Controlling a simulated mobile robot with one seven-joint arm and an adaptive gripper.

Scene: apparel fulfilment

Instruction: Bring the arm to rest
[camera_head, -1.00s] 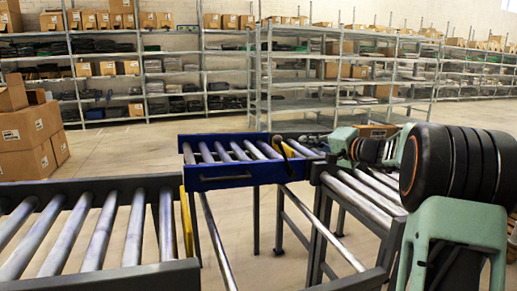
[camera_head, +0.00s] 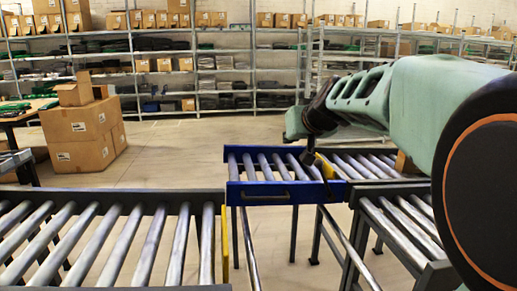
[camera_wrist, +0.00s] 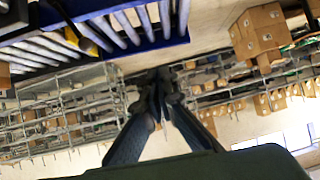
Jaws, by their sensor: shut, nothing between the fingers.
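My gripper (camera_wrist: 158,88) shows in the wrist view with its two dark fingers meeting at the tips, shut and empty. In the head view my pale green arm (camera_head: 400,95) reaches in from the right, and its far end hangs above the roller conveyors. The gripper's fingertips cannot be made out clearly in the head view. The wrist view is upside down, with the conveyor rollers at the top.
A blue-framed roller conveyor (camera_head: 268,193) lies under the arm's end. A grey roller conveyor (camera_head: 110,245) is at front left, another (camera_head: 400,225) at right. Cartons (camera_head: 80,140) are stacked at left. Shelving (camera_head: 220,65) lines the back, with open floor before it.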

